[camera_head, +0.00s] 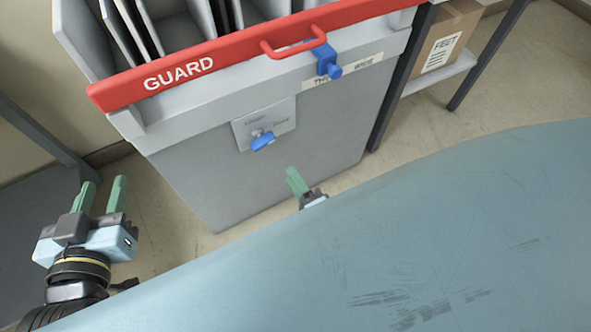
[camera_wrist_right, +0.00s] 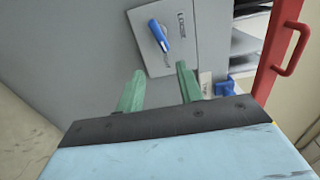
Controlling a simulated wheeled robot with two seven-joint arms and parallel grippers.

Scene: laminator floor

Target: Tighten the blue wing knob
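A blue wing knob (camera_head: 263,141) sits on a light grey plate (camera_head: 280,113) on the front of the grey machine. In the right wrist view the knob (camera_wrist_right: 158,36) is tilted, with small lettering beside it on the plate. My right gripper (camera_wrist_right: 160,70) is open and empty, its green fingers pointing at the plate with the knob ahead, apart from them. In the head view one right finger (camera_head: 295,181) shows below and right of the knob; the rest is mostly hidden. My left gripper (camera_head: 104,183) is open and empty, left of the machine.
A red guard bar (camera_head: 230,55) with a handle (camera_head: 295,45) crosses the machine's top. A second blue part (camera_head: 327,62) hangs below the bar by a label strip. A cardboard box (camera_head: 443,45) stands on a shelf at right. Floor shows left of the machine.

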